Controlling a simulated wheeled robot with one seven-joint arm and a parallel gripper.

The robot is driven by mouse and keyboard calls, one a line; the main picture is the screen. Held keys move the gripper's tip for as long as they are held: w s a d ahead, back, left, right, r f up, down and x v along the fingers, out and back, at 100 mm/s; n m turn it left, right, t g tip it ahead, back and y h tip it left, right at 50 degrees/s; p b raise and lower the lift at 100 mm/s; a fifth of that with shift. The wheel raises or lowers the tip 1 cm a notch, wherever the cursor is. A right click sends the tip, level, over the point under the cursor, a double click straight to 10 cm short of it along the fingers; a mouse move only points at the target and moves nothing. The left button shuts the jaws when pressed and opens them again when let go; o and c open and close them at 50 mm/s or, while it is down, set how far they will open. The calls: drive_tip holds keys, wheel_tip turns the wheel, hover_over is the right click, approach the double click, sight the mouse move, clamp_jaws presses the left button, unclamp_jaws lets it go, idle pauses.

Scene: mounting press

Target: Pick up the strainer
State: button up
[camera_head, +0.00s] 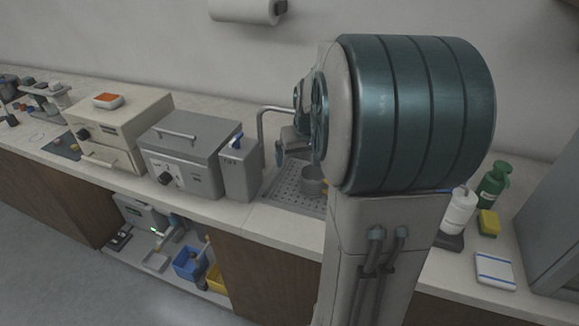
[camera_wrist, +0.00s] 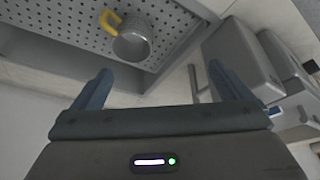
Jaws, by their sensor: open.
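The strainer (camera_wrist: 133,44) is a small grey metal cup with a yellow handle. It stands on a perforated grey drain plate (camera_wrist: 75,18). In the head view only part of my gripper (camera_head: 279,153) shows, above the drain plate.
A grey box (camera_head: 241,170) with a blue-topped item stands left of the drain plate, beside a grey lidded unit (camera_head: 185,150) and a beige unit (camera_head: 120,125). A bent tap (camera_head: 262,125) rises behind. Bottles, including a green one (camera_head: 492,187), stand at right.

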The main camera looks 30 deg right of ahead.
drive_tip(key=w+d+f+b, duration=0.1)
drive_tip(key=w+d+f, duration=0.1)
drive_tip(key=d+f, duration=0.35)
approach(314, 178)
drive_tip(key=shift+s+a+f+m, duration=0.15)
drive_tip(key=shift+s+a+f, duration=0.1)
drive_tip(key=shift+a, duration=0.3)
drive_tip(key=shift+s+a+f+m, duration=0.15)
drive_tip(key=shift+s+a+f, duration=0.1)
drive_tip(key=shift+a, duration=0.25)
drive_tip(key=shift+s+d+p+x, duration=0.1)
drive_tip(key=shift+p+x, duration=0.25)
drive_tip(key=shift+x, duration=0.95)
drive_tip(key=shift+s+d+p+x, duration=0.15)
drive_tip(key=shift+p+x, duration=0.2)
drive_tip(key=shift+x, duration=0.9)
drive_tip(key=c, duration=1.2)
